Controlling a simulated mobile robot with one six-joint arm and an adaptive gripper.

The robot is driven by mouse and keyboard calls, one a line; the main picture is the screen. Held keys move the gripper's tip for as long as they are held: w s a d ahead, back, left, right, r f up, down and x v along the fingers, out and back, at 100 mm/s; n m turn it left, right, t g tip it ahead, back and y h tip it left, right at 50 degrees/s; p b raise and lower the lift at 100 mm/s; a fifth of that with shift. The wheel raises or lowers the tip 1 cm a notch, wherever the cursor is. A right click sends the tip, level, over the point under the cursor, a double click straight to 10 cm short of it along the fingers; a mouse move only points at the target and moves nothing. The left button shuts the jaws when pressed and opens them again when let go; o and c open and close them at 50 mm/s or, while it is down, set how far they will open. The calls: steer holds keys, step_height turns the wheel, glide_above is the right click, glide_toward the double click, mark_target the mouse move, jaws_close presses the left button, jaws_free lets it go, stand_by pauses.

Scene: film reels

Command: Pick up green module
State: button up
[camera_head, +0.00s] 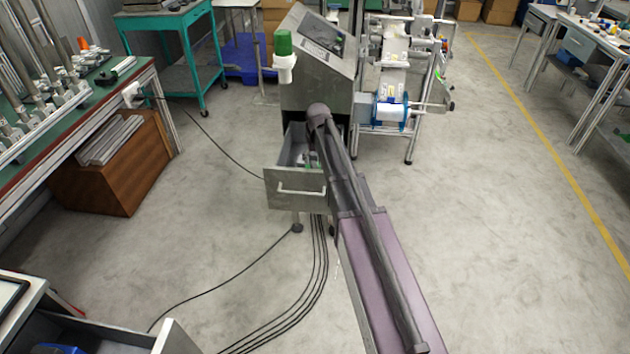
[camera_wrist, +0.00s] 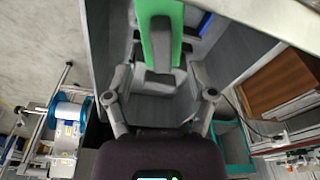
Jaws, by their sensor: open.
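My gripper (camera_wrist: 160,72) is open, with one finger on each side of the line of the green piece. I cannot tell whether the fingers touch it. In the head view the pulled-out drawer (camera_head: 295,184) is below a grey machine, and my arm reaches down into it. A small bit of green shows there; my gripper is mostly hidden by the arm and drawer walls.
The machine (camera_head: 315,85) with a sloped screen stands directly behind the drawer. A green-topped white lamp (camera_head: 284,48) is on its left side. A workbench (camera_head: 75,125) is at left, and a blue-rimmed reel (camera_head: 388,112) is at right. Cables run across the floor.

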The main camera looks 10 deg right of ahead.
mark_target(315, 166)
steer(key=shift+w+a+f+b, duration=0.1)
steer(key=shift+w+f+b, duration=0.15)
steer(key=shift+f+b, duration=0.8)
steer(key=shift+w+f+b, duration=0.25)
steer(key=shift+f+b, duration=0.7)
steer(key=shift+f, duration=0.2)
